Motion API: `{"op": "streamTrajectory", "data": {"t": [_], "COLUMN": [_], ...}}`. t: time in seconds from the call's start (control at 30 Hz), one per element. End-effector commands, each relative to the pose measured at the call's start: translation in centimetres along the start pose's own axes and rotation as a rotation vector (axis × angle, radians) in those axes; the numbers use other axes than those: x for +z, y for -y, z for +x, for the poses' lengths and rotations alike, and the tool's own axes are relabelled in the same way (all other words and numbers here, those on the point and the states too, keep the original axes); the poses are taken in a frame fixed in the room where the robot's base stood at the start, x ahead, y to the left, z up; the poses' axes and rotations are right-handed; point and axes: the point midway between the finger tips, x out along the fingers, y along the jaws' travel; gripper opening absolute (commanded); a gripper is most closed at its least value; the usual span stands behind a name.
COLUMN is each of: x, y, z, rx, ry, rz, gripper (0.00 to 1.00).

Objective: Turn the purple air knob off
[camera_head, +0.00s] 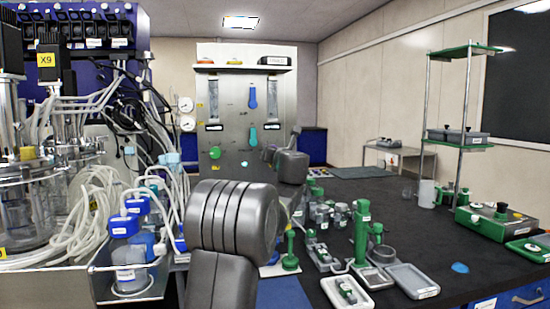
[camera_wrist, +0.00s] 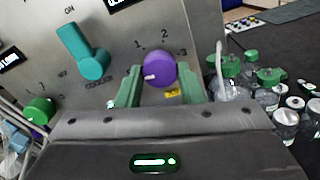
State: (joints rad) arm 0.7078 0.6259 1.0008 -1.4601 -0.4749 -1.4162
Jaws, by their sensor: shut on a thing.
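The purple air knob (camera_wrist: 160,67) sits on the steel panel (camera_wrist: 205,22) in the wrist view, with marks 1, 2 and 3 around it. A pale mark on the knob's face lies toward its left side. My gripper (camera_wrist: 159,84) is shut on the knob, one green finger on each side of it. In the head view the knob is small and mostly hidden by my arm at the panel.
A teal lever (camera_wrist: 88,56) and a green knob (camera_wrist: 40,110) are left of the purple knob. Bottles with green caps (camera_wrist: 268,78) stand close on the right. In the head view, glassware and tubing (camera_head: 95,215) crowd the left; labware covers the dark bench (camera_head: 400,205).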

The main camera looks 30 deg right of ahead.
Motion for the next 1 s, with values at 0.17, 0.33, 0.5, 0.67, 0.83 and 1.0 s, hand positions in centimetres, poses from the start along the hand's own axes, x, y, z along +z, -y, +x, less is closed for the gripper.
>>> {"op": "streamTrajectory", "data": {"t": [0.17, 0.33, 0.5, 0.67, 0.83, 1.0], "x": [-0.38, -0.33, -0.3, -0.3, -0.3, -0.17], "y": [0.13, 0.13, 0.13, 0.13, 0.13, 0.09], "z": [0.05, 0.05, 0.06, 0.06, 0.05, 0.03], "rx": [0.0, 0.0, 0.0, -0.001, -0.001, 0.0], "ry": [-0.005, -0.005, -0.005, -0.005, -0.005, -0.003], "rz": [-0.063, -0.09, -0.098, -0.098, -0.097, -0.097], "gripper": [0.11, 0.11, 0.11, 0.11, 0.48, 0.56]}}
